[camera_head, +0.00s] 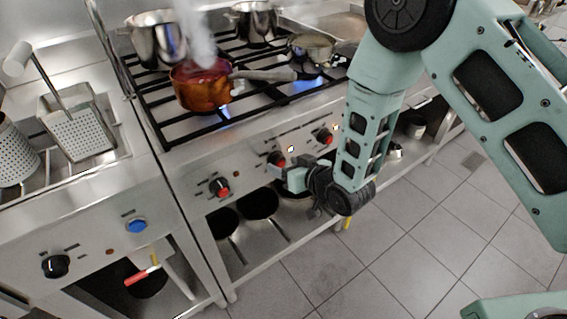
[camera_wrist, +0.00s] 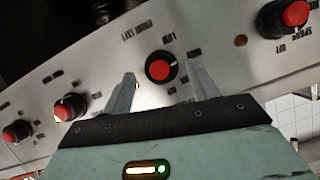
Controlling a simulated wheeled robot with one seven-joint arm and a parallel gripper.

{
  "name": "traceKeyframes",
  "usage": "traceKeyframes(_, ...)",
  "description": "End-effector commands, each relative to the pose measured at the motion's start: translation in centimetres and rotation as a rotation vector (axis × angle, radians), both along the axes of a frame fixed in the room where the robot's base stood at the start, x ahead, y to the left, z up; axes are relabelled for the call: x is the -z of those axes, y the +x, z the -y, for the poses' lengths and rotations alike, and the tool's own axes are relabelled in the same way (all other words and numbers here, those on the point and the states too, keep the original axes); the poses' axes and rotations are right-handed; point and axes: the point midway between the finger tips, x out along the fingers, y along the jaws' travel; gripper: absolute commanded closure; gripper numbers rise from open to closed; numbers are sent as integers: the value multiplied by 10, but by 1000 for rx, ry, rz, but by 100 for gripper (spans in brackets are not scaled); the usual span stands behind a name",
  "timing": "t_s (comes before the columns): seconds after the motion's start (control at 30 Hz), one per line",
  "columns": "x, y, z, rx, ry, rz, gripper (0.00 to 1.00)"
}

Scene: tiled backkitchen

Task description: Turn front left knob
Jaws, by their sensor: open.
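A black knob with a red face (camera_wrist: 161,66) lies between the two fingertips of my gripper (camera_wrist: 162,80) in the wrist view, with a gap on each side. Upside-down lettering beside it appears to read "front left". In the head view this appears to be the middle red knob (camera_head: 276,158) on the stove's front panel. My gripper (camera_head: 283,172) is open right at it, partly covering the panel below. I cannot tell how far the fingertips reach around the knob.
More red knobs stand on the panel, one to the left (camera_head: 219,187) and one to the right (camera_head: 325,135). A steaming copper pot (camera_head: 203,88) sits over a flame among steel pots. Pans lie on the shelf below. The tiled floor (camera_head: 390,250) is clear.

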Motion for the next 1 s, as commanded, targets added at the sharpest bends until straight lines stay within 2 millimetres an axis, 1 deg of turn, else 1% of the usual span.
traceKeyframes(0.1, 4, 8, -6, -1, 1, 1, 41)
traceKeyframes(0.2, 6, 10, -9, 0, 0, 0, 41)
traceKeyframes(0.47, 6, 11, -9, 0, 0, 0, 41)
traceKeyframes(0.57, 6, 11, -9, 0, 0, 0, 66)
traceKeyframes(0.6, 6, 11, -9, 0, 0, 0, 77)
traceKeyframes(0.63, 6, 11, -9, 0, 0, 0, 85)
traceKeyframes(1.0, 6, 11, -9, 0, -32, 22, 85)
